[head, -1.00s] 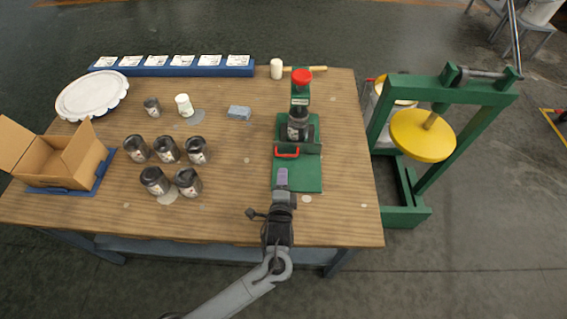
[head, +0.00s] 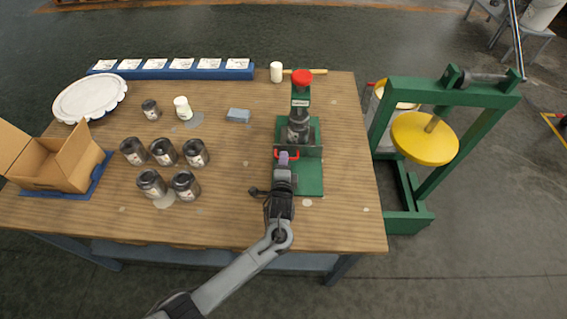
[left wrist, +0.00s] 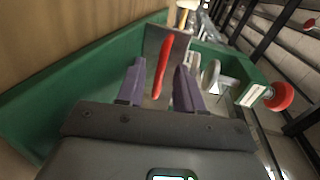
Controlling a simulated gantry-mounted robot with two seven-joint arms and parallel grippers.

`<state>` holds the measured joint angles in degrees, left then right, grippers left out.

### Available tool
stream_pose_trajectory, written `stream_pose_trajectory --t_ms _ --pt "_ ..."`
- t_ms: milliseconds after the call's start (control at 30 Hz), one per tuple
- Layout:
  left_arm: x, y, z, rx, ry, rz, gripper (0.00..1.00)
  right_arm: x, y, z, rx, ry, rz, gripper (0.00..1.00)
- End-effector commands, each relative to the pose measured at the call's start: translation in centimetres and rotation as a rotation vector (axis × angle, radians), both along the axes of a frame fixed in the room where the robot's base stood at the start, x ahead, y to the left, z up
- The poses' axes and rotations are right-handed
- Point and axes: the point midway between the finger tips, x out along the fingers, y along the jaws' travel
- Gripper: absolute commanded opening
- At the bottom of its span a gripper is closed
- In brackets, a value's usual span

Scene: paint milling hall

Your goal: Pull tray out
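The green press (head: 301,103) with a red knob on top stands at the right of the table. Its tray has an upright front plate (head: 312,151) with a red handle (head: 293,155). A dark jar (head: 298,128) stands under the press head, behind the plate. My left gripper (head: 283,160) is at the handle. In the left wrist view its two purple fingers (left wrist: 157,85) are apart, one on each side of the red handle (left wrist: 163,66), with gaps visible. The handle's lower end is between the fingertips. My right gripper is in neither view.
Several dark jars (head: 163,151) and a white-lidded jar (head: 182,107) stand at left, near an open cardboard box (head: 62,165). A grey block (head: 238,115) lies left of the press. The green base (head: 309,178) in front of the plate is clear.

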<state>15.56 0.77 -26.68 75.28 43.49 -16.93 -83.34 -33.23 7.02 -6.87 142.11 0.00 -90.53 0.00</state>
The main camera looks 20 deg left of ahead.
Motion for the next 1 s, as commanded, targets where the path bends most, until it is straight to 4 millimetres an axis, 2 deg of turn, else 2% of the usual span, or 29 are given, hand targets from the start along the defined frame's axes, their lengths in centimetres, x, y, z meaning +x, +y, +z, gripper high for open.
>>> stream_pose_trajectory --t_ms 33,267,1000 --pt "-0.01 0.0 0.0 0.0 0.0 0.0 0.36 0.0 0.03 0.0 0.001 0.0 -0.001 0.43" --pt "-0.02 -0.01 0.0 0.0 0.0 0.0 0.01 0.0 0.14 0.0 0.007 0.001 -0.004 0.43" --pt "-0.04 0.01 -0.01 0.0 0.0 0.001 0.0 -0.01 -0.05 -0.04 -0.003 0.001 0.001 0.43"
